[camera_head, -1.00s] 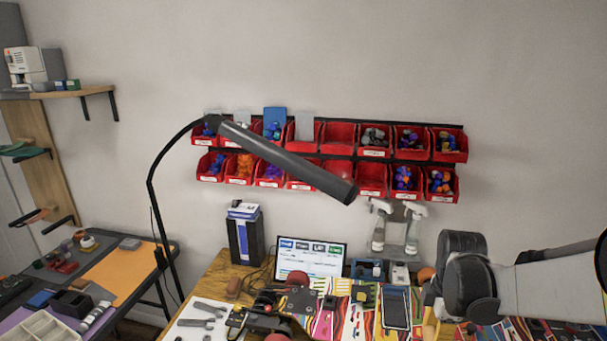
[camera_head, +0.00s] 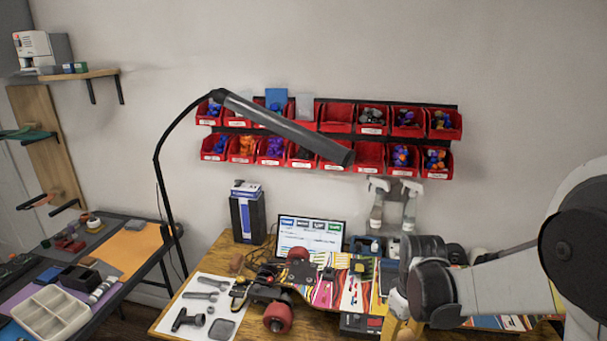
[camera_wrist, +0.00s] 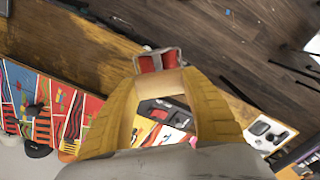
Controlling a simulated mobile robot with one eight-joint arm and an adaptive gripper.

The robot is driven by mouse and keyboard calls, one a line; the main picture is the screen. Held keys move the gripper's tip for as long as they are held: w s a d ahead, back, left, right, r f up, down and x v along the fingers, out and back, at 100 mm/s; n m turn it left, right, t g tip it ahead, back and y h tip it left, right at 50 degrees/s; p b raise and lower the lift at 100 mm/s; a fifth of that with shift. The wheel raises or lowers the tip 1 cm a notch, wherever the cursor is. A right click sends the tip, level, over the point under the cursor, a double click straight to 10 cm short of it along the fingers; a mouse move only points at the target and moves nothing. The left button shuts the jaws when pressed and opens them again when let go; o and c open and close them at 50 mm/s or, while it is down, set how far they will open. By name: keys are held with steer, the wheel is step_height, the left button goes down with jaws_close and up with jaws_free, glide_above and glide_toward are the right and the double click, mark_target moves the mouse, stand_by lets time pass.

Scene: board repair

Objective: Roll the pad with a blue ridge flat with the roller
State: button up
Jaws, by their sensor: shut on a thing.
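My gripper (camera_wrist: 161,84), with yellow fingers, is shut on the roller in the wrist view. The roller (camera_wrist: 158,62) shows a red cylinder in a metal frame and a pale wooden part between the fingertips. It is held above the bench and touches nothing that I can make out. In the head view the yellow gripper (camera_head: 402,328) shows only in part at the bottom, below my dark wrist joint. I cannot pick out the pad with a blue ridge in either view.
A skateboard with red wheels (camera_head: 278,317) lies on the wooden bench (camera_head: 212,263), left of my gripper. Wrenches lie on a white mat (camera_head: 190,308). A monitor (camera_head: 310,235), spray bottles (camera_head: 410,205) and a lamp (camera_head: 285,128) stand behind. Red bins (camera_head: 337,117) hang on the wall.

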steer(key=a+f+m, duration=0.1)
steer(key=m, duration=0.1)
steer(key=a+f+m+b, duration=0.1)
steer(key=a+f+m, duration=0.1)
steer(key=m, duration=0.1)
steer(key=shift+a, duration=0.15)
